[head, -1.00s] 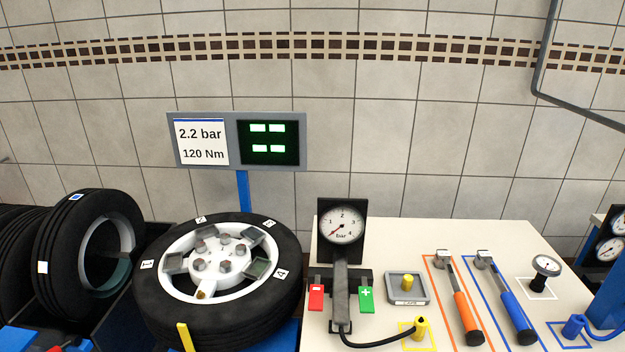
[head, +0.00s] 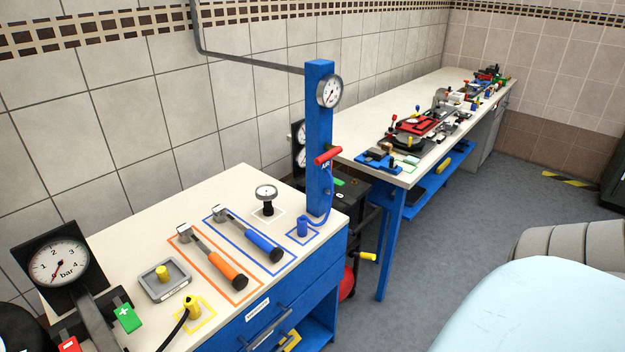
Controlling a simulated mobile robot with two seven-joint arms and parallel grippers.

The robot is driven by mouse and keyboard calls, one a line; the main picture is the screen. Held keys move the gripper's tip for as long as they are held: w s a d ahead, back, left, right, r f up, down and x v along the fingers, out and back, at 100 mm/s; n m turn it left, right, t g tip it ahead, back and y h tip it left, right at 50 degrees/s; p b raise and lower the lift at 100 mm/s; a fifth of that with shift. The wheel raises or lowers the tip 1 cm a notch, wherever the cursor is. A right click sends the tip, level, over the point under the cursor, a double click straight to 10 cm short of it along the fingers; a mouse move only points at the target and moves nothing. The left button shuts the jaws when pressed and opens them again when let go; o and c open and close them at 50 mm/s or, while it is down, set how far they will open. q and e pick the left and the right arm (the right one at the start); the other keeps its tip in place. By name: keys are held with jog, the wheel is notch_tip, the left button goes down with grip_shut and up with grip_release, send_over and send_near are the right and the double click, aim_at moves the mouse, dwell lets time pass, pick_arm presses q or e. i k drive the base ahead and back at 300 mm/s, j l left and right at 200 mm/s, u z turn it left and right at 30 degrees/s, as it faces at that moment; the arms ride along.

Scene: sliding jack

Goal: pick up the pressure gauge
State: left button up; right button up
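The pressure gauge (head: 266,196), a small round white dial on a short black stem, stands upright in a white outlined square near the back right of the cream bench top (head: 140,225). Nothing touches it. A larger bar gauge (head: 60,262) on a black stand with red and green buttons is at the lower left. Another round dial (head: 329,91) is fixed on the blue post. Neither of my grippers shows in the head view.
Orange (head: 226,270) and blue (head: 262,245) handled wrenches lie in outlines left of the gauge. A grey tray (head: 164,281) and a yellow fitting (head: 192,307) are nearer. The blue post (head: 319,150) rises right of it.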

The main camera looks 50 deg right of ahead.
aim_at(267, 193)
jog(key=z, duration=1.2)
jog(key=u, duration=2.05)
jog(key=k+l+z, duration=0.2)
jog(key=l, duration=0.75)
jog(key=l+z, duration=0.15)
jog(key=l, duration=0.8)
jog(key=i+l, duration=0.1)
